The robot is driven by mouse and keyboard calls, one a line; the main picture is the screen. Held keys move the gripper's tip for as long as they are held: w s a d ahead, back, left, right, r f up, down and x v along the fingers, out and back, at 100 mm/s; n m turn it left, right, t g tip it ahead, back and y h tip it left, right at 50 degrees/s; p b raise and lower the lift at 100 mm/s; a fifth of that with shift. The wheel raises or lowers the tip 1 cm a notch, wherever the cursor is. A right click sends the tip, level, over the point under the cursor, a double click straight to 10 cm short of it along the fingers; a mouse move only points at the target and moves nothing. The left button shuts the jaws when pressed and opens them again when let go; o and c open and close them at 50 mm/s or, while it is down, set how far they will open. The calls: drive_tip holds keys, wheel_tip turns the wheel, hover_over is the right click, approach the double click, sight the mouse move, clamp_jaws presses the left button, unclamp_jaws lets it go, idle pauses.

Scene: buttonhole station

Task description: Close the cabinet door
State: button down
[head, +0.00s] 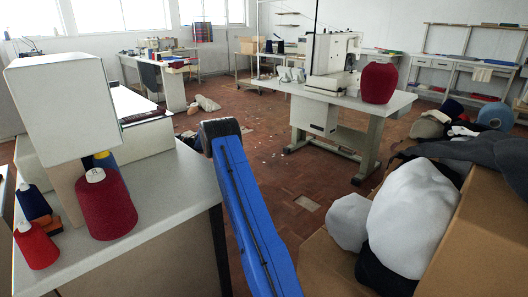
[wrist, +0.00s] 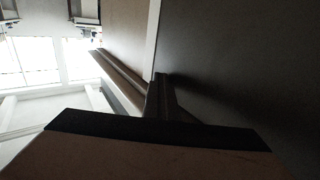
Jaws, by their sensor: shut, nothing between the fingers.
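In the wrist view my gripper (wrist: 161,96) shows as dark, narrow fingers close together, with nothing held between them. A large dark grey panel (wrist: 245,75) fills the right of that view, and a brown panel (wrist: 127,28) stands beside it, with a pale edge between them. I cannot tell for certain which of these is the cabinet door, or whether the fingers touch a panel. In the head view my blue arm reaches down past the near left bench, and my gripper is hidden. No cabinet door is clearly visible there.
The near left bench (head: 170,197) holds a white machine and thread cones, including a dark red cone (head: 105,205). Cardboard boxes (head: 480,245) with cloth bundles stand at right. A sewing table (head: 345,101) stands farther back. Brown floor (head: 290,180) between them is mostly open.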

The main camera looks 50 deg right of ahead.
drive_tip(key=shift+a, duration=0.35)
drive_tip(key=v, duration=1.7)
drive_tip(key=shift+d, duration=0.55)
drive_tip(key=shift+s, duration=0.25)
